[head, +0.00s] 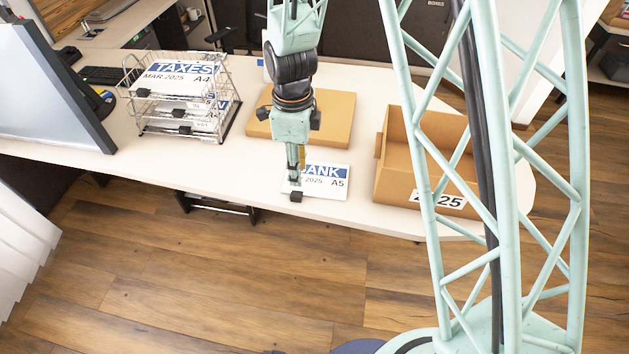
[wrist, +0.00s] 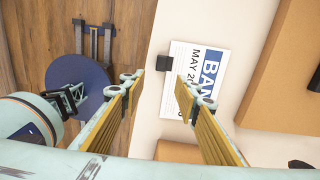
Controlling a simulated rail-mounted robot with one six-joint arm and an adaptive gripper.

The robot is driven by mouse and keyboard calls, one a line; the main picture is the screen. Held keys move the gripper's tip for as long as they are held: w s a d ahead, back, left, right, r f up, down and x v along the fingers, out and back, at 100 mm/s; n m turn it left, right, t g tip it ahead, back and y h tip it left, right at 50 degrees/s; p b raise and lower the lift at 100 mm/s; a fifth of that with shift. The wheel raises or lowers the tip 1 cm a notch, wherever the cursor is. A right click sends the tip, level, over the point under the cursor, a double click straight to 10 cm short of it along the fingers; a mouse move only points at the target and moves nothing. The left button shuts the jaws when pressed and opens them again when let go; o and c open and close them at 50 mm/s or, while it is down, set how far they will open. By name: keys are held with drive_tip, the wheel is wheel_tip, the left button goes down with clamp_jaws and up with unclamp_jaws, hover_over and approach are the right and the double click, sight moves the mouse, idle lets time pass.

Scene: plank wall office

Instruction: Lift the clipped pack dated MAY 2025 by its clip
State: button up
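The pack dated MAY 2025 (wrist: 210,68) lies on the desk, a white sheet stack with a blue BANK band; its date reads in the wrist view. In the head view the pack (head: 327,186) is partly hidden by my gripper, with "ANK", "2025" and "A5" showing. Its black clip (wrist: 164,62) sits on the edge of the pack facing the floor side; the clip also shows in the head view (head: 296,197). My gripper (head: 297,177) points down over the clip end. In the wrist view the fingers (wrist: 160,80) are apart with nothing between them, and the clip appears just beyond the gap.
A wire tray rack (head: 233,110) with clipped packs, the top one TAXES MAR 2025 A4 (head: 178,79), stands left. A flat cardboard box (head: 335,108) lies behind the pack. An open cardboard box (head: 392,175) labelled 2025 stands right. The desk's front edge is close to the clip.

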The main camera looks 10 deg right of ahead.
hover_over(301, 195)
drive_tip(key=shift+a+f+b, duration=0.2)
drive_tip(key=shift+f+b, duration=0.2)
drive_tip(key=shift+f, duration=2.65)
drive_tip(key=shift+d+f+b, duration=0.15)
drive_tip(key=shift+f+b, duration=0.45)
drive_tip(key=shift+f, duration=2)
drive_tip(key=shift+c, duration=0.5)
drive_tip(key=c, duration=0.9)
drive_tip(key=shift+r, duration=0.15)
